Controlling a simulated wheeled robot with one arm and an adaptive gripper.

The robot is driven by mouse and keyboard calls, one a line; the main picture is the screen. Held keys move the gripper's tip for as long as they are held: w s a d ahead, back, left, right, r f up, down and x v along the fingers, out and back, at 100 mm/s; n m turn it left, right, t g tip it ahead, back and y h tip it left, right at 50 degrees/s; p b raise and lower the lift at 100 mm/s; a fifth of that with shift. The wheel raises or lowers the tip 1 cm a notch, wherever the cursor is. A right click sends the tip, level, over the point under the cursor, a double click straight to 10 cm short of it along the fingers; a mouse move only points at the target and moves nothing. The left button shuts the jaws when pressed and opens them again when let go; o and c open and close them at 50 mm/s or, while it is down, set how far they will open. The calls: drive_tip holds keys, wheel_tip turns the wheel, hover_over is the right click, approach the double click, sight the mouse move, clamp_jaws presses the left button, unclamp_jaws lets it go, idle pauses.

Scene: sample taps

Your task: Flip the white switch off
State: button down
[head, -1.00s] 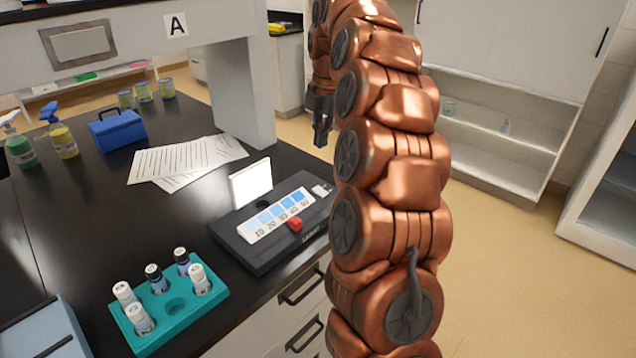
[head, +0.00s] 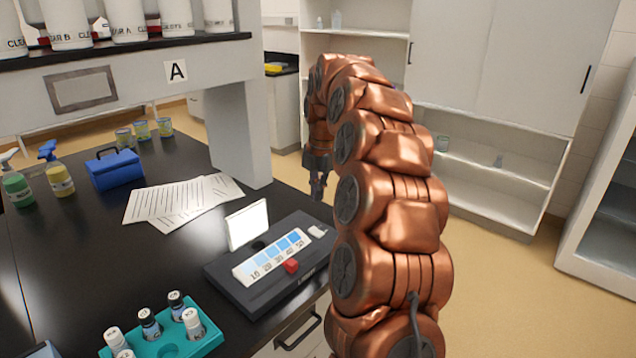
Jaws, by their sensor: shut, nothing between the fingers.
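The white switch (head: 317,231) sits at the right end of the black device (head: 240,290) on the dark bench. Whether it is on or off is too small to tell. My gripper (head: 317,197) hangs from my copper arm, pointing down. It is shut and empty. In the picture it appears just above the switch and behind the device's right end, apart from it.
A teal rack (head: 200,347) with several vials stands at the front left. Papers (head: 180,201), a blue toolbox (head: 114,169) and spray bottles (head: 60,180) are further back. A shelf post (head: 240,130) rises behind the device. Open floor lies right of the bench.

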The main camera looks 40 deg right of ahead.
sight(314, 230)
drive_tip(key=f, duration=0.3)
drive_tip(key=f+p, duration=0.1)
drive_tip(key=f, duration=0.2)
drive_tip(key=w+f+p, duration=0.1)
drive_tip(key=f, duration=0.2)
drive_tip(key=shift+w+a+f, duration=0.1)
drive_tip(key=shift+f, duration=0.25)
drive_tip(key=shift+w+a+f+g, duration=0.1)
drive_tip(key=shift+f+g, duration=0.2)
drive_tip(key=shift+s, duration=0.25)
drive_tip(key=shift+s+d+r, duration=0.25)
drive_tip(key=shift+s+r, duration=0.05)
drive_tip(key=shift+s, duration=0.3)
